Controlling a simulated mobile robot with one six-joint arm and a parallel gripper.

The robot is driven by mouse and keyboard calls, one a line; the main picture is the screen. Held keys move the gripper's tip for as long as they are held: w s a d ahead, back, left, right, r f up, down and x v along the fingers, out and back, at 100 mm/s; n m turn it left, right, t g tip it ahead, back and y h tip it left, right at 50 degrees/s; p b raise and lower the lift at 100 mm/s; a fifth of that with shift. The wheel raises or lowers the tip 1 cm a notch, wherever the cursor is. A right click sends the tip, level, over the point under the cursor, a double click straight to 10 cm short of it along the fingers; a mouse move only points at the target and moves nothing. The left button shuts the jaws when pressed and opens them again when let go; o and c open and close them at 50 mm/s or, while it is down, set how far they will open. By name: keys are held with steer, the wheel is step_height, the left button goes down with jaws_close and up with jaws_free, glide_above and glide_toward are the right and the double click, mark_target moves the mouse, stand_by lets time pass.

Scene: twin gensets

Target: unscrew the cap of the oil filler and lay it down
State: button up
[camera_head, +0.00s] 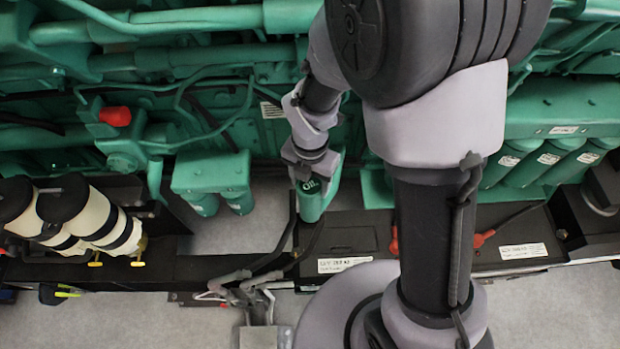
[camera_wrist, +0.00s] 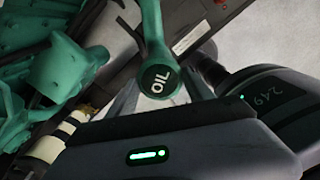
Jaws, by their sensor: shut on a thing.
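The oil filler (camera_head: 318,205) is a green neck standing left of the image centre in the head view. Its dark green round cap (camera_head: 309,185) with white OIL lettering faces up at the end of the neck. In the wrist view the cap (camera_wrist: 160,82) is near the middle, with the green neck (camera_wrist: 151,22) running away behind it. The cap appears seated on the neck, but the joint between them is not clear. My gripper (camera_head: 304,168) is at the cap and shut on it. Its fingertips are mostly hidden in both views.
Green engine pipework fills the back. Green filters (camera_head: 225,195) stand left of the filler and more (camera_head: 548,163) at the right. White-and-black cylinders (camera_head: 95,225) lie at the left. A black rail (camera_head: 345,238) with labels and hoses runs in front. Grey floor (camera_head: 560,310) is clear at the front right.

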steer(key=shift+r+n+p, duration=0.3)
steer(key=shift+n+p, duration=0.15)
steer(key=shift+n, duration=0.65)
steer(key=shift+w+f+n, duration=0.15)
steer(key=shift+f+n, duration=0.05)
steer(key=shift+n, duration=0.6)
steer(key=shift+r+n+p, duration=0.2)
steer(key=shift+n+p, duration=0.35)
steer(key=shift+n, duration=0.25)
steer(key=p, duration=0.2)
steer(key=r+n+p, duration=0.1)
steer(key=shift+s+r+p, duration=0.1)
steer(key=shift+s+p, duration=0.2)
steer(key=shift+p, duration=0.05)
steer(key=n+p, duration=0.1)
steer(key=p, duration=0.2)
steer(key=shift+w+r, duration=0.1)
steer(key=p, duration=0.3)
steer(key=shift+w, duration=0.25)
steer(key=p, duration=0.3)
steer(key=shift+n, duration=0.3)
steer(key=s+p, duration=0.1)
steer(key=p, duration=0.1)
steer(key=shift+s+d+f+p, duration=0.15)
steer(key=shift+s+f+p, duration=0.1)
steer(key=shift+s+p, duration=0.1)
steer(key=shift+s+f, duration=0.15)
steer(key=shift+f, duration=0.2)
steer(key=o, duration=1.5)
steer(key=shift+b, duration=0.3)
